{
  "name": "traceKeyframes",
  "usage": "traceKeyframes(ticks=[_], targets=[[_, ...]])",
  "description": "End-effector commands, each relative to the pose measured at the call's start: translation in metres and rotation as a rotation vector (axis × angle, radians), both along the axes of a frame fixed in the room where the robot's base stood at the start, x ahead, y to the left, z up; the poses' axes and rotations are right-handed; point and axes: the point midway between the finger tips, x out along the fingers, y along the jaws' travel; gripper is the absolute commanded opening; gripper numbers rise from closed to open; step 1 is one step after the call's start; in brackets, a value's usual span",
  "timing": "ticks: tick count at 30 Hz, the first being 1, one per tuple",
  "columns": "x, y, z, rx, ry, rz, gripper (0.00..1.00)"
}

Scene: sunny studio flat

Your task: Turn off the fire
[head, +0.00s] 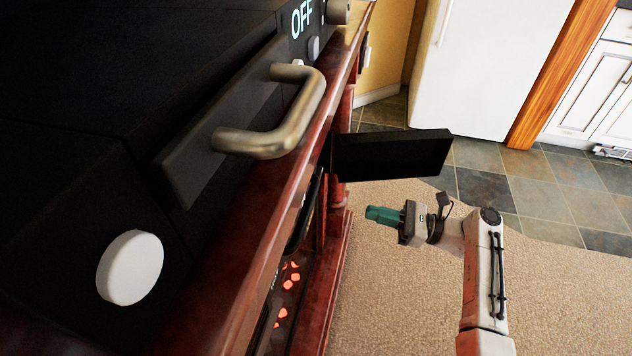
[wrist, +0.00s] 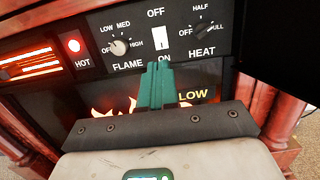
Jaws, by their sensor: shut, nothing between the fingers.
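The fireplace's control panel (wrist: 232,65) fills the upper part of the wrist view. A white rocker switch (wrist: 158,38) sits between the words OFF above and ON below. A FLAME knob (wrist: 119,47) is to its left and a HEAT knob (wrist: 203,29) to its right. Orange flames (wrist: 105,100) and a lit word LOW show below the panel. My gripper (wrist: 156,66) is shut and empty, its teal fingertips just below the switch in the picture; contact cannot be told. In the head view my gripper (head: 369,214) is right of the fireplace's glowing embers (head: 287,285).
A black flap (head: 392,155) juts out above my gripper; in the wrist view it fills the upper right corner. A dark wooden mantel (head: 215,250) carries a black appliance with a handle (head: 285,120). Carpet (head: 400,290) is clear.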

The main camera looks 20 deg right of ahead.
Motion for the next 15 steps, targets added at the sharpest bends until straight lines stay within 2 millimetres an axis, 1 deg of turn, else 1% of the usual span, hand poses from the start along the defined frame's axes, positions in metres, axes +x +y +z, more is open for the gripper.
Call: traceKeyframes(ticks=[10,15], targets=[[0.001,0.001,0.000,0.001,0.000,0.000,0.00],[0.008,0.012,0.000,0.000,0.000,0.003,0.00]])
